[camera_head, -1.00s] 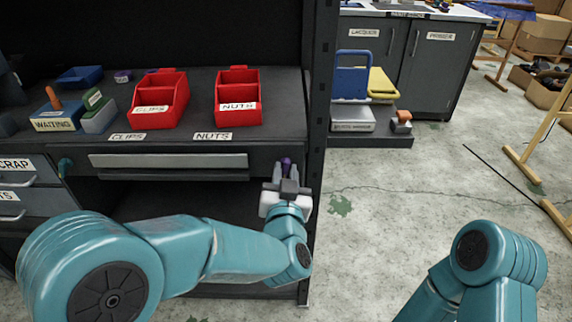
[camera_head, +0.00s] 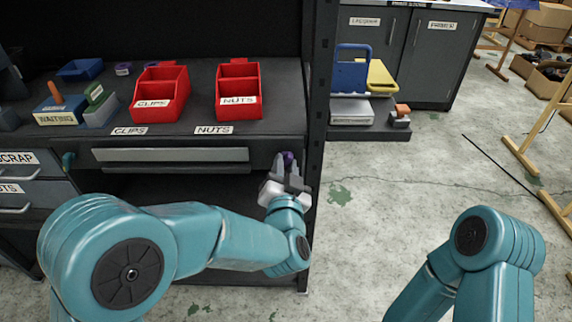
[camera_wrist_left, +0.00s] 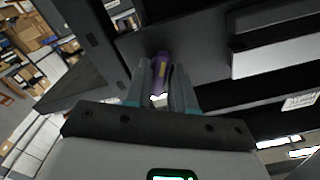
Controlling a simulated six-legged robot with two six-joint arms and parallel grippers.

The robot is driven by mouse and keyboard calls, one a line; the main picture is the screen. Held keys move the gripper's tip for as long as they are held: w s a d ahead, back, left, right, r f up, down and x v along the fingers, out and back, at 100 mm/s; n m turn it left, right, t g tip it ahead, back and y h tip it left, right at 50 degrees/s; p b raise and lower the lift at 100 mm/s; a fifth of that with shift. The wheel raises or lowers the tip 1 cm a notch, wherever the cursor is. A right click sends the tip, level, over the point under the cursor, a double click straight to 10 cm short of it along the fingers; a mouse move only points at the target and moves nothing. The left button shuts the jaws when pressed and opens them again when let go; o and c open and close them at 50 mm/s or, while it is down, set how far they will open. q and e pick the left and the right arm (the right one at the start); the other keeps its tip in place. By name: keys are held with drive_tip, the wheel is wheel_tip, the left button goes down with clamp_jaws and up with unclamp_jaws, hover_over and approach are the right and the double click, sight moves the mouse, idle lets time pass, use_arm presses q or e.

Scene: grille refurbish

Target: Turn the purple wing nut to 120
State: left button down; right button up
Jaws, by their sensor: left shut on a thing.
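The purple wing nut (camera_head: 288,157) is on the front edge of the workbench, at its right end beside the dark upright post. My left gripper (camera_head: 285,170) reaches up to it from below and is shut on it. In the left wrist view the purple wing nut (camera_wrist_left: 161,72), with a yellow mark on it, sits between the two fingers of my left gripper (camera_wrist_left: 160,82). The fingers hide part of its sides. My right arm shows at the lower right of the head view, but its gripper is out of view.
Red bins labelled CLIPS (camera_head: 160,92) and NUTS (camera_head: 238,92) stand on the workbench (camera_head: 200,122). A dark post (camera_head: 316,110) rises close right of my left gripper. A teal knob (camera_head: 68,161) is at the left of the bench front.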

use_arm(q)
drive_tip(key=c, duration=1.1)
unclamp_jaws()
drive_tip(key=shift+w, duration=0.1)
drive_tip(key=shift+s+b, duration=0.65)
drive_tip(key=shift+s, duration=3.9)
